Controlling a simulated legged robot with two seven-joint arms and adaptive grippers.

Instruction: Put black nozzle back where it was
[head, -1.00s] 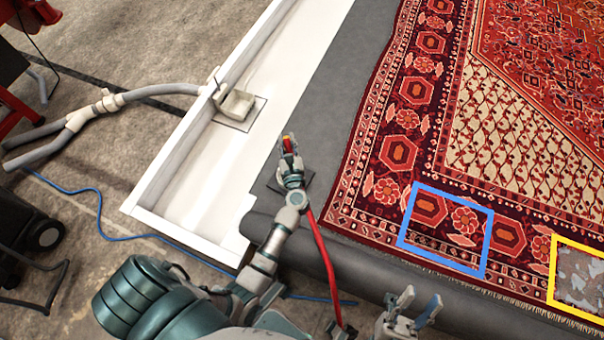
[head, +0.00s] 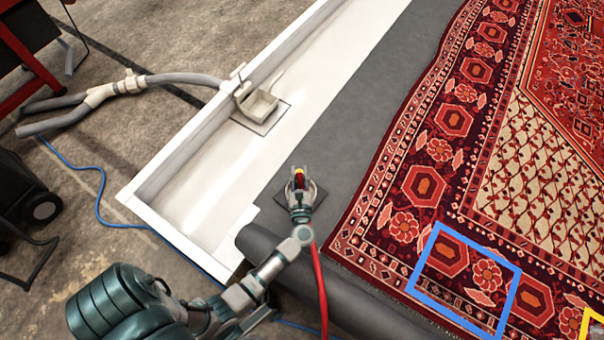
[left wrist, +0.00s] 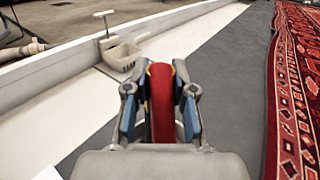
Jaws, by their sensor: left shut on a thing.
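My left gripper (head: 299,187) is shut on the nozzle of a red hose (head: 320,290). A red body and a yellow band of the nozzle (head: 299,176) show between the fingers; its black part is mostly hidden. In the left wrist view the red part (left wrist: 162,100) stands between the two blue-padded fingers (left wrist: 160,108). The gripper is over a small dark square pad (head: 284,196) on the grey surface, near the white trough; its height above the pad is unclear. My right gripper is out of view.
A white trough (head: 190,215) with a beige scoop-like fitting (head: 258,106) runs along the left. A patterned red rug (head: 440,150) lies to the right, with a blue frame (head: 464,280) on it.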

